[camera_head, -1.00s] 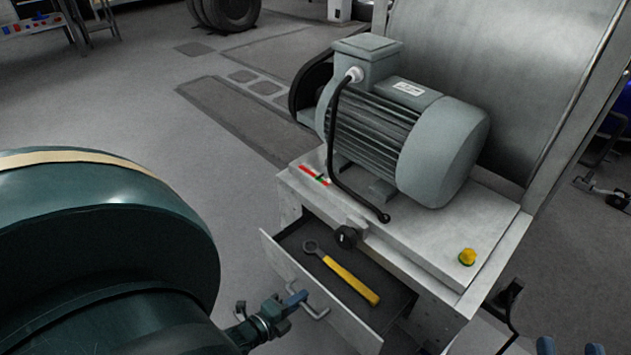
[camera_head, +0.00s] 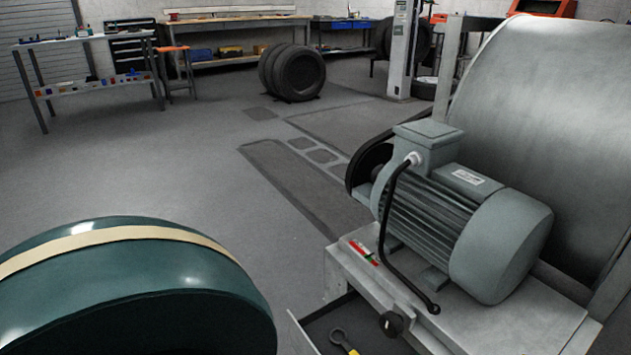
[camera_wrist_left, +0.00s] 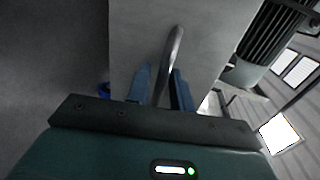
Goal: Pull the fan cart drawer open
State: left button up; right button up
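The fan cart drawer (camera_head: 318,333) stands pulled out from the cart (camera_head: 470,328); in the head view only its far part shows at the bottom edge. A wrench with a yellow handle (camera_head: 341,341) lies in it, partly cut off. In the left wrist view the drawer's grey front (camera_wrist_left: 205,30) is close, with its curved metal handle (camera_wrist_left: 173,55). My left gripper (camera_wrist_left: 161,90) has its two blue fingers apart, one on each side of the handle, with gaps visible. Its tips lie near the drawer front. My right gripper is out of view.
A grey motor (camera_head: 450,215) sits on the cart beside a large metal housing (camera_head: 560,110). A black knob (camera_head: 391,323) is on the cart's front. Tires (camera_head: 292,72) and workbenches stand at the back. The floor left of the cart is clear.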

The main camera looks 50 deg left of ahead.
pick_arm(q)
jog(key=shift+o, duration=0.2)
jog(key=p+v, duration=0.3)
jog(key=v, duration=1)
